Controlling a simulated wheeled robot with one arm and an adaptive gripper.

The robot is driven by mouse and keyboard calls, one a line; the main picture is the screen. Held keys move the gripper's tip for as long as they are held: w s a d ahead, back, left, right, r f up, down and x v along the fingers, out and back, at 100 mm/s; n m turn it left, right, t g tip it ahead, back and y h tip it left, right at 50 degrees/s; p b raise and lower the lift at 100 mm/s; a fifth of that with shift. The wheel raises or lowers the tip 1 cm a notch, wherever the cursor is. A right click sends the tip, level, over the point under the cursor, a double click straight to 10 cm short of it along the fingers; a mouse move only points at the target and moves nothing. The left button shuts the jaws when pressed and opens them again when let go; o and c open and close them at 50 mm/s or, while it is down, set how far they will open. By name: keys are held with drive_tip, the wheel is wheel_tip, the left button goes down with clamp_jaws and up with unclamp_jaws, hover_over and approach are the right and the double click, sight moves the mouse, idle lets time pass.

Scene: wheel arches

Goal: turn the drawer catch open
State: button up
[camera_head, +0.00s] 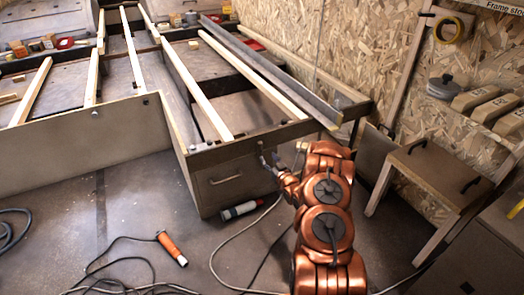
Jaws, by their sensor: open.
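The drawer (215,196) is a grey-brown front with a bar handle (226,179), set in the near end of the wooden frame. It looks shut. My gripper (267,160) is at the upper right of the drawer front, to the right of the handle. It is small in view, open, with its fingers toward the panel. The catch cannot be made out; it may be hidden behind my gripper. Whether the fingers touch anything cannot be told.
A white and dark cylindrical tool (241,210) lies on the floor below the drawer. An orange-handled tool (172,248) and loose cables lie at the front left. A wooden stool (432,171) stands right of my arm. The chipboard wall (330,40) is behind.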

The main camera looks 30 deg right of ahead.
sight(261, 149)
drive_tip(key=shift+w+d+f+b, duration=0.15)
drive_tip(key=shift+w+b, duration=0.25)
drive_tip(key=shift+w, duration=0.85)
drive_tip(key=shift+w+d+r+b, duration=0.1)
drive_tip(key=shift+w+b, duration=0.25)
drive_tip(key=shift+w, duration=0.85)
drive_tip(key=shift+w+d+f+b, duration=0.15)
drive_tip(key=shift+w+b, duration=0.25)
drive_tip(key=shift+w, duration=0.85)
drive_tip(key=shift+r, duration=0.1)
drive_tip(key=shift+c, duration=0.4)
clamp_jaws()
